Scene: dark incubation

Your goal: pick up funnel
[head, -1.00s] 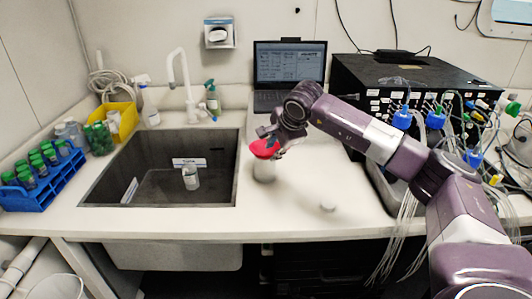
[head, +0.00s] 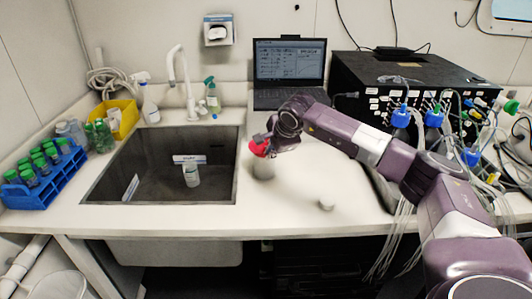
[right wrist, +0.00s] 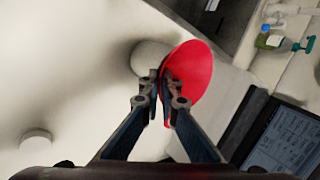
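The red funnel (head: 260,147) is at the top of a whitish container (head: 264,170) on the counter, right of the sink. It looks tilted; I cannot tell whether it still touches the container. My right gripper (head: 273,140) reaches it from the upper right. In the right wrist view, the two fingertips (right wrist: 163,92) are close together with the edge of the funnel (right wrist: 198,78) pinched between them. The container (right wrist: 148,58) is partly hidden behind the funnel there. My left gripper is not in view.
A small white cap (head: 326,204) lies on the counter. The sink (head: 110,188) with a small bottle (head: 191,176) is to the left. A laptop (head: 289,68) stands behind, and a black box with tubing (head: 420,85) at right. The front counter is mostly clear.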

